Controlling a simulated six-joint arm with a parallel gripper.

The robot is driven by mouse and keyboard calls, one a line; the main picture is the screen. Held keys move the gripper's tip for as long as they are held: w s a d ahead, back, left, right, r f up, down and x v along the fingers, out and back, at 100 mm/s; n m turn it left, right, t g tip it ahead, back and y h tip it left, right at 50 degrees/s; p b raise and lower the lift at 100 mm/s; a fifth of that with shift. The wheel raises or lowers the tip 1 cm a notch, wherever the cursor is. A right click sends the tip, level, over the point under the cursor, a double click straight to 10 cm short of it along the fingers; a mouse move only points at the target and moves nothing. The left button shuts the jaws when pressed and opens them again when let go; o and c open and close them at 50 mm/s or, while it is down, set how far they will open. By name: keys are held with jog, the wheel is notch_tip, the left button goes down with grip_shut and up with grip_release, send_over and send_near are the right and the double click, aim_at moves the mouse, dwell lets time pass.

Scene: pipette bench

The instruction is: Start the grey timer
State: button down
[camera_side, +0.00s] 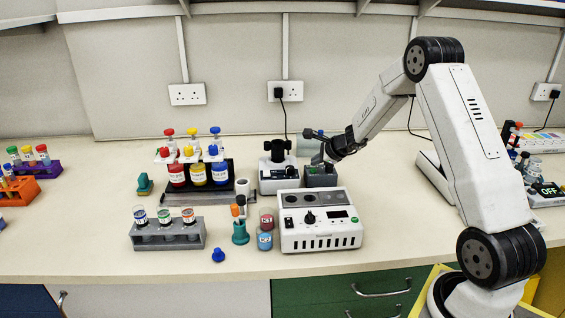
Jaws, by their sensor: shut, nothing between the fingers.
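A small dark grey box (321,179), which looks like the grey timer, stands on the bench between a white device with a black top and my arm's end. Its face and any display or button are too small to read. My gripper (326,161) is shut and empty, pointing down at the top of this box. The fingertips overlap its upper edge in the picture; I cannot tell whether they touch it.
A white control box (320,231) with a knob stands just in front. The white device (277,178) is close on the left. Vial racks (167,235) and coloured bottles (198,173) stand further left. A device reading OFF (547,190) is far right.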

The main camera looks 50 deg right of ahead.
aim_at(316, 170)
jog(key=shift+r, duration=0.15)
jog(key=shift+r, duration=2.35)
